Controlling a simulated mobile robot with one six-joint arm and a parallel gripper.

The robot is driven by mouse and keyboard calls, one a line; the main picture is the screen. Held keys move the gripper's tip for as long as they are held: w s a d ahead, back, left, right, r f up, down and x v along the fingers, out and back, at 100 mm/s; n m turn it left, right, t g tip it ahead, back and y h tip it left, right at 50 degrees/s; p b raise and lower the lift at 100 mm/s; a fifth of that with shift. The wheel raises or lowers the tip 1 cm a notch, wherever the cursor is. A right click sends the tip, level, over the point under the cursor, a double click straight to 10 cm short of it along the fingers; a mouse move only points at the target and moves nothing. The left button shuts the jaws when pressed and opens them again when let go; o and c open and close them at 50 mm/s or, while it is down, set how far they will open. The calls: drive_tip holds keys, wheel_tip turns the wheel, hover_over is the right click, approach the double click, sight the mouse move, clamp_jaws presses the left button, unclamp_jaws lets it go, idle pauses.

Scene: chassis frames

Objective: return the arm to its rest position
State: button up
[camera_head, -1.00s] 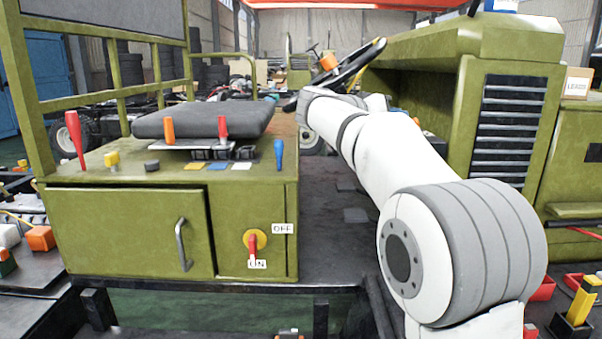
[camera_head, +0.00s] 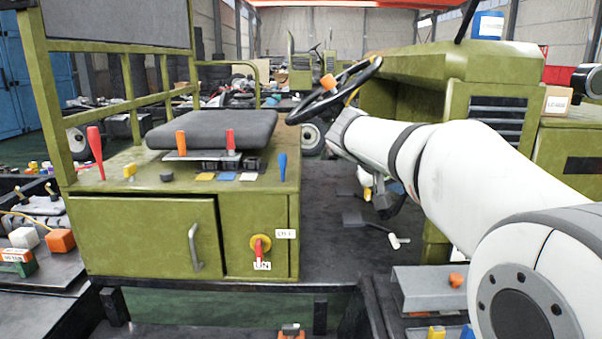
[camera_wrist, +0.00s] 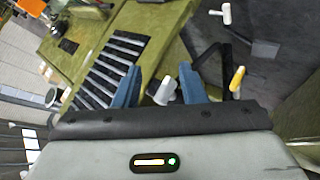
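My white arm reaches from the lower right of the head view toward the vehicle's cab. My gripper (camera_wrist: 158,68) shows in the wrist view with its two blue fingers spread apart. A pale grey handle (camera_wrist: 165,90) appears between the fingers; it looks like a lever beyond them, and I see no grip on it. A yellow-tipped lever (camera_wrist: 237,80) is just right of the right finger. In the head view the gripper end is small and dark, partly behind my arm, below the steering wheel (camera_head: 335,90).
The olive control box (camera_head: 145,238) with its red-yellow switch (camera_head: 260,247) stands left, with a dark seat (camera_head: 212,130) above it. The olive hood (camera_head: 465,62) is right. A grey metal tray (camera_head: 430,290) is below my arm. The cab floor between has open room.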

drive_tip(key=s+a+f+n+g+y+p, duration=0.1)
drive_tip(key=s+a+f+y+p, duration=0.1)
drive_tip(key=s, duration=0.7)
drive_tip(key=s+a+f+g+y+p, duration=0.1)
drive_tip(key=s+f+y+p, duration=0.3)
drive_tip(key=s, duration=0.5)
drive_tip(key=s+a+f+n+g+y+p, duration=0.1)
drive_tip(key=s+a+f+y+p, duration=0.1)
drive_tip(key=s, duration=0.7)
wheel_tip(320, 180, down, 2)
drive_tip(key=a+p, duration=0.1)
drive_tip(key=p, duration=0.2)
drive_tip(key=shift+a+f+n+g+y, duration=0.15)
drive_tip(key=shift+a+n+g+y, duration=0.15)
drive_tip(key=shift+a+y, duration=0.1)
drive_tip(key=shift+d, duration=0.1)
